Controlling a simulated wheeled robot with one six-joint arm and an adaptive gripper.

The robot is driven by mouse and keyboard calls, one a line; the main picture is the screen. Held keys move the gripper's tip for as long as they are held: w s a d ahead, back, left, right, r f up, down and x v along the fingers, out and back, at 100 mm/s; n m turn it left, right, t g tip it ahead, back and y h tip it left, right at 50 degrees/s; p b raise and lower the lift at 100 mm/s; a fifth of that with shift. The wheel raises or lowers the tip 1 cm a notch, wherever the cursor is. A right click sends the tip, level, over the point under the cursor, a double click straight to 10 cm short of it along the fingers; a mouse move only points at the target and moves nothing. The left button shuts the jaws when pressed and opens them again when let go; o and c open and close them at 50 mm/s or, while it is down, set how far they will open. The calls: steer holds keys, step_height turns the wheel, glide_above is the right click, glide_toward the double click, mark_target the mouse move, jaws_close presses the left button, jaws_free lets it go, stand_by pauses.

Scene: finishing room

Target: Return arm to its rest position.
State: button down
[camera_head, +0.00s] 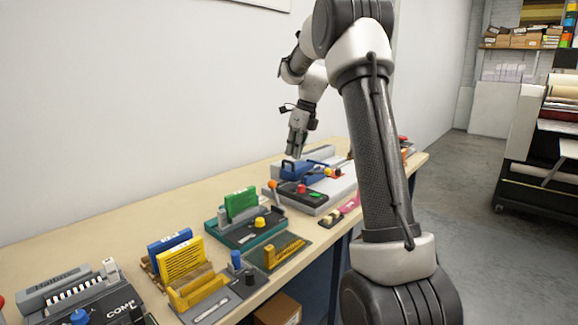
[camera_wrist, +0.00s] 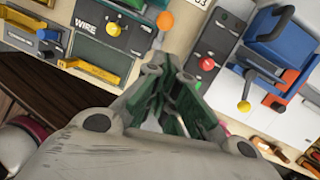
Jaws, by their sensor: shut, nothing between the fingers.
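My arm rises over the workbench (camera_head: 130,195) in the head view, bent at the top with its end hanging down. My gripper (camera_head: 294,155) is above the back part of the bench, close to a grey machine with a blue handle (camera_head: 297,169). In the wrist view my gripper (camera_wrist: 178,62) is shut with nothing in it. I cannot tell how high the fingertips are above the bench.
A green block (camera_head: 240,203), a yellow block (camera_head: 181,260), a yellow holder (camera_head: 284,251) and a grey machine marked COMB (camera_head: 85,299) line the bench. A white wall (camera_head: 130,90) stands behind it. Open floor (camera_head: 460,220) lies to the right, with a dark rack (camera_head: 540,195) beyond.

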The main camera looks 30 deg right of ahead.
steer(key=shift+v, duration=0.85)
steer(key=s+a+n+t, duration=0.1)
steer(key=s+a+n, duration=0.2)
steer(key=s+n, duration=0.7)
steer(key=s+a+n+h, duration=0.1)
steer(key=s+a+n, duration=0.2)
steer(key=s+n, duration=0.7)
steer(key=s+a+n+t+h, duration=0.1)
steer(key=s+a+n, duration=0.2)
steer(key=s+n, duration=0.7)
steer(key=shift+s+a+r+t, duration=0.25)
steer(key=shift+s+a+t, duration=0.1)
steer(key=shift+s, duration=3.15)
